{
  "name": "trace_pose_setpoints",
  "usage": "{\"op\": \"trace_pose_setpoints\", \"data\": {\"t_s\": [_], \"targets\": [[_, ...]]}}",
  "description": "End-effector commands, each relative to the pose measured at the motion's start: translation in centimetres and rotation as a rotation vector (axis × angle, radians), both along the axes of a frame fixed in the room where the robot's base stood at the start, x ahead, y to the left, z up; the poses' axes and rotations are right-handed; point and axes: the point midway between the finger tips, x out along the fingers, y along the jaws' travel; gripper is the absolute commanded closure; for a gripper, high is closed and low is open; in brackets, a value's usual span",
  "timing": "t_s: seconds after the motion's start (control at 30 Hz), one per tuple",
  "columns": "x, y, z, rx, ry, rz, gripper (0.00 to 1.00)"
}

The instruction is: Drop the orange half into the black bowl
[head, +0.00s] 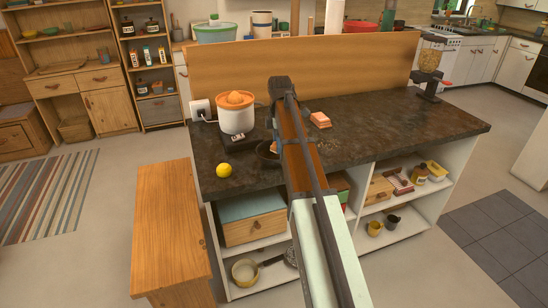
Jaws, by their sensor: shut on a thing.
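My arm reaches from the bottom over the dark stone counter (395,125). My gripper (273,136) is at its far end, mostly hidden behind the arm, low over the counter. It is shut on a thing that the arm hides. No orange half shows openly elsewhere, so I take it to be that. The black bowl (265,152) stands on the counter just left of the arm, close to the gripper. The arm covers its right part. I cannot tell whether the gripper is right above it, nor what is inside it.
A white juicer (236,118) with an orange top stands behind left of the bowl, with a dark box (238,139) before it. A salmon-coloured stack (320,119) stands right of the arm. The counter's right side is mostly clear.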

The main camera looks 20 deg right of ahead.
Motion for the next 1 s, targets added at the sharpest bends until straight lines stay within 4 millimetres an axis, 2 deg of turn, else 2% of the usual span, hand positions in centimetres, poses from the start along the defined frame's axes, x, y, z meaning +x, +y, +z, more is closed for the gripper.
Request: {"op": "trace_pose_setpoints", "data": {"t_s": [0.1, 0.13, 0.4, 0.77, 0.87, 1.0], "targets": [[0.0, 0.0, 0.0, 0.0, 0.0, 0.0, 0.73], [0.0, 0.0, 0.0, 0.0, 0.0, 0.0, 0.4], [0.0, 0.0, 0.0, 0.0, 0.0, 0.0, 0.15], [0.0, 0.0, 0.4, 0.0, 0.0, 0.0, 0.13], [0.1, 0.0, 1.3, 0.0, 0.0, 0.0, 0.13], [0.1, 0.0, 3.5, 0.0, -0.002, 0.0, 0.13]]}}
